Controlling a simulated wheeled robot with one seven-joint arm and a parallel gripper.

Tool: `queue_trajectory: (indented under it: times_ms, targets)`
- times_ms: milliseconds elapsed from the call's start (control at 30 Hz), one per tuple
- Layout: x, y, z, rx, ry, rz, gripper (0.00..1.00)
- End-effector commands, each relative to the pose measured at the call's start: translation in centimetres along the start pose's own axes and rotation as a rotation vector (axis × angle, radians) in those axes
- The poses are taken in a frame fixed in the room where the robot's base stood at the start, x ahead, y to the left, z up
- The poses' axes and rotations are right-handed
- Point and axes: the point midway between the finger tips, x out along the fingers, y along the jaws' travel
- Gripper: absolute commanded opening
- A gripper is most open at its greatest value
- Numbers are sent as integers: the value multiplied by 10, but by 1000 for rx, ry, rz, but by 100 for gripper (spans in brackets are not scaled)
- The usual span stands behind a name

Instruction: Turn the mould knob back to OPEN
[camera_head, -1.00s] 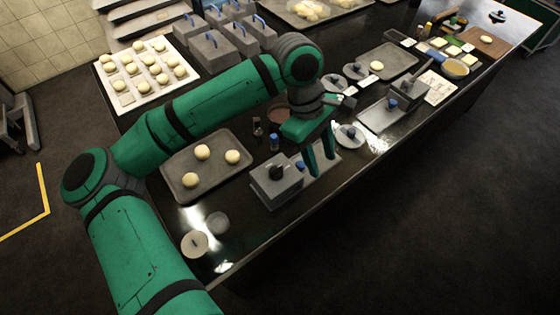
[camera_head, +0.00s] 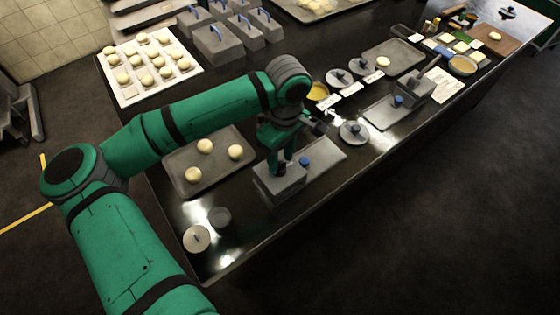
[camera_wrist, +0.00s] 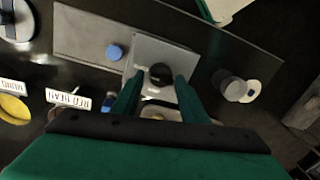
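The mould is a grey metal box (camera_head: 275,191) near the front edge of the counter; its pale top also shows in the wrist view (camera_wrist: 172,52). A round black knob (camera_wrist: 160,74) stands on that top, with a small light marking below it. My gripper (camera_head: 281,168) is low over the mould in the head view, where it largely hides the knob. In the wrist view my gripper (camera_wrist: 159,78) is open, with one green finger on each side of the knob. Narrow gaps seem to show between fingers and knob; contact is unclear.
A flat plate with a blue knob (camera_head: 304,161) adjoins the mould. A tray of dough balls (camera_head: 190,182) lies to the left, round lids (camera_head: 354,132) to the right. A small pale disc (camera_head: 197,238) lies near the front. A "RED BEAN" label (camera_wrist: 68,99) shows in the wrist view.

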Motion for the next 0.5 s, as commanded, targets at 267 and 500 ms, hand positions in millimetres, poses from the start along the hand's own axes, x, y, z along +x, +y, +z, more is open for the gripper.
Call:
queue_trajectory:
  times_ms: [267, 500]
  targets:
    - [20, 0, 0, -2, 0, 1, 40]
    - [21, -1, -1, -3, 0, 1, 40]
